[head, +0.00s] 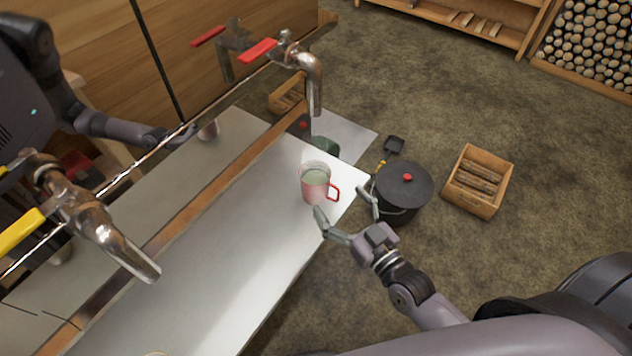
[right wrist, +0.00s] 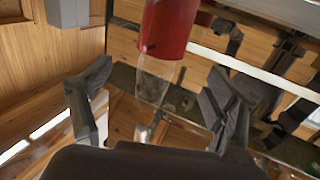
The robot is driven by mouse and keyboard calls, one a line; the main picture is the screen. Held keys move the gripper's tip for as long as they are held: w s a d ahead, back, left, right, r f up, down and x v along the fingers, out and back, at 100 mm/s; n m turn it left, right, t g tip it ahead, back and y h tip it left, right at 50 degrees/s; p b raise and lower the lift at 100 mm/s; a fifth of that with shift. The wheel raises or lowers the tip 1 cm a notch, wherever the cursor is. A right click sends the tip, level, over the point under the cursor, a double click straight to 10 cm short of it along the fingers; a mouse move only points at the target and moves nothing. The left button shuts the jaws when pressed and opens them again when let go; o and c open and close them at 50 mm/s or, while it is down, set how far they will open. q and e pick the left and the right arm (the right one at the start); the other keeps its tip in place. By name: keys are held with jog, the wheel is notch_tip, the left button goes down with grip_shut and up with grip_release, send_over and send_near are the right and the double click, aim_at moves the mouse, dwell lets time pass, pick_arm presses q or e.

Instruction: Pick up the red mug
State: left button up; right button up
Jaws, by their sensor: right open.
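The red mug (head: 315,187) stands upright on the pale counter (head: 225,240), near its right corner. Its red handle points right, and it looks pinkish and pale inside. My right gripper (head: 342,206) is open just in front of and to the right of the mug, with its fingers spread toward the handle side. The red mug (right wrist: 167,28) is ahead, cut off by the top edge. My left gripper is not in view.
A tap with a red handle (head: 312,80) hangs above the counter behind the mug. A yellow-handled tap (head: 105,225) is at left. The polished panel reflects my arm and the tap. A black lidded pot (head: 405,185) and wooden crate (head: 479,181) stand on the floor at right.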

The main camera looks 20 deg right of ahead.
aim_at(323, 184)
jog(key=x, duration=0.3)
jog(key=shift+w, duration=0.2)
jog(key=shift+w+a, duration=0.15)
jog(key=shift+w, duration=0.35)
jog(key=shift+w+a+p, duration=0.1)
jog(key=shift+w+p, duration=0.15)
jog(key=shift+p, duration=0.15)
jog(key=p+x, duration=0.1)
jog(key=x, duration=0.3)
jog(key=shift+w+a, duration=0.2)
jog(key=shift+w, duration=0.1)
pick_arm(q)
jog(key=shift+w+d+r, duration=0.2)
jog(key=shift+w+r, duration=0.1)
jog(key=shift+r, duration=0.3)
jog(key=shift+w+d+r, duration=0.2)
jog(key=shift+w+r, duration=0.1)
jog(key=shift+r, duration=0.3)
pick_arm(e)
jog(key=shift+c, duration=0.6)
jog(key=shift+c, duration=0.6)
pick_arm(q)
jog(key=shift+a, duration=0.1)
pick_arm(e)
jog(key=shift+r, duration=0.1)
grip_shut()
